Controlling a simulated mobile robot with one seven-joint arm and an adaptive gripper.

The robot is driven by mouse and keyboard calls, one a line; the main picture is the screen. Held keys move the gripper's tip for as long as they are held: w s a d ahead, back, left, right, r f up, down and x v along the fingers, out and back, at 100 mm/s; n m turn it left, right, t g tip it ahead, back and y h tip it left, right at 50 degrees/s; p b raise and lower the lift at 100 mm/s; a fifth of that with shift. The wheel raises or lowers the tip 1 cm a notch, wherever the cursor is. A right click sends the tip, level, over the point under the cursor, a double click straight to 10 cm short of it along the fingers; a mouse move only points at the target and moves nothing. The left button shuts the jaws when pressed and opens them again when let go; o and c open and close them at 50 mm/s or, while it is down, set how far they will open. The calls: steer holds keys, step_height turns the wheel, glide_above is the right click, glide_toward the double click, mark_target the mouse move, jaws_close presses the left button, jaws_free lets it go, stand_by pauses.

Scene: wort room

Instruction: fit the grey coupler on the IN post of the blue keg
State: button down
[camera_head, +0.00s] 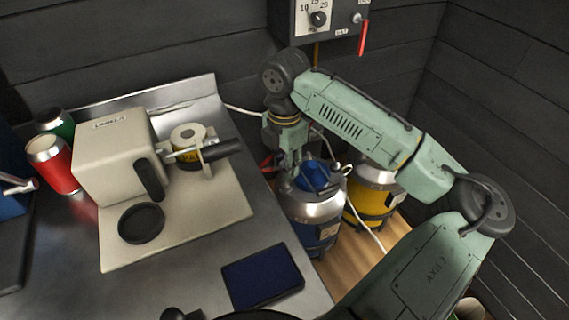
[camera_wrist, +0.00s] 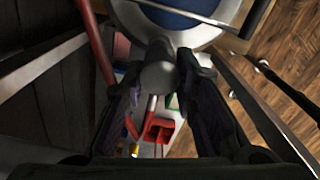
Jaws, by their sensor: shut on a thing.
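The blue keg (camera_head: 312,213), with a silver top rim, stands on the floor beyond the steel counter's right edge. My gripper (camera_head: 290,180) points down over the keg's near-left top side. In the wrist view my gripper (camera_wrist: 160,66) is shut on a grey cylinder, which looks like the grey coupler (camera_wrist: 158,77). Part of the blue keg (camera_wrist: 180,20) shows at the top of that view, just beyond the coupler. The coupler hides what lies behind it, and I cannot make out the IN post or whether the coupler touches it.
A yellow keg (camera_head: 372,198) stands right of the blue one, with a pale hose (camera_head: 368,228) in front. The steel counter (camera_head: 225,222) carries a beige machine (camera_head: 115,155) and a dark blue pad (camera_head: 262,277). A control box (camera_head: 330,18) hangs on the wall. A red holder (camera_wrist: 158,131) lies below the gripper.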

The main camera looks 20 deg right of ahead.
steer(key=shift+f+b, duration=0.35)
steer(key=shift+f, duration=0.85)
stand_by(1.0)
steer(key=c, duration=1.2)
jaws_free()
steer(key=o, duration=0.6)
steer(key=shift+c, duration=0.2)
steer(key=shift+r, duration=0.1)
steer(key=shift+r+p, duration=2.05)
steer(key=shift+r, duration=1.35)
